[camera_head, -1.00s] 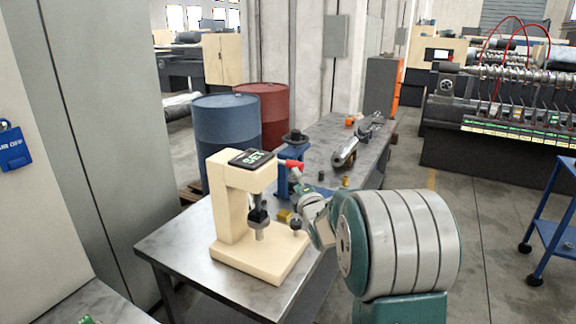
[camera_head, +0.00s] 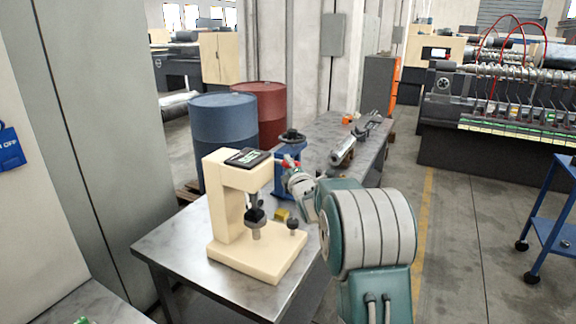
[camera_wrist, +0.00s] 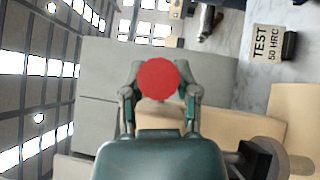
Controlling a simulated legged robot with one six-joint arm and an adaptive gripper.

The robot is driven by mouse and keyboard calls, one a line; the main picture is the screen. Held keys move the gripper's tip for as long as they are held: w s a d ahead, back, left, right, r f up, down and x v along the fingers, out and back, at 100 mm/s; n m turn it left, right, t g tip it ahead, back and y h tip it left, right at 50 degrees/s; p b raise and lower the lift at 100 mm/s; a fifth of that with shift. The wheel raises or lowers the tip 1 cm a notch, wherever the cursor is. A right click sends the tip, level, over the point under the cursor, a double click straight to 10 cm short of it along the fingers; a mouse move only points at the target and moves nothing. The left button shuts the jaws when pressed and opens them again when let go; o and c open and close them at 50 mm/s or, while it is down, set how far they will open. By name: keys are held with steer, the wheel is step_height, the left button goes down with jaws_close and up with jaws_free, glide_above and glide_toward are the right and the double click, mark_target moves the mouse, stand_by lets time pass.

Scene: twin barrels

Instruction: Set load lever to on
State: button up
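A cream bench tester (camera_head: 228,205) with a dark display on top stands on the near end of the grey metal table. A lever with a red knob sticks out from the right side of its head; the red knob (camera_head: 285,162) is partly hidden by my gripper (camera_head: 292,174). In the wrist view the round red knob (camera_wrist: 158,79) faces the camera. My gripper (camera_wrist: 158,72) has one finger on each side of the knob, spread apart. I cannot tell whether the fingers touch it. The lever's shaft is hidden behind the knob.
A blue hand-wheel device (camera_head: 290,150) stands just behind my gripper. A small yellow block (camera_head: 282,215) lies near the tester. Blue (camera_head: 225,130) and red (camera_head: 265,110) barrels stand behind the table. A "TEST 50 HRC" label (camera_wrist: 270,42) shows in the wrist view.

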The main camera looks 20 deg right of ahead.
steer(key=shift+d, duration=0.2)
jaws_close()
steer(key=shift+f, duration=0.1)
step_height(320, 180, down, 8)
steer(key=w+a+m+t+h, duration=0.2)
steer(key=m+t+h, duration=0.2)
steer(key=m, duration=0.6)
steer(key=shift+r+h, duration=0.2)
steer(key=shift+h, duration=1.1)
steer(key=shift+w, duration=0.1)
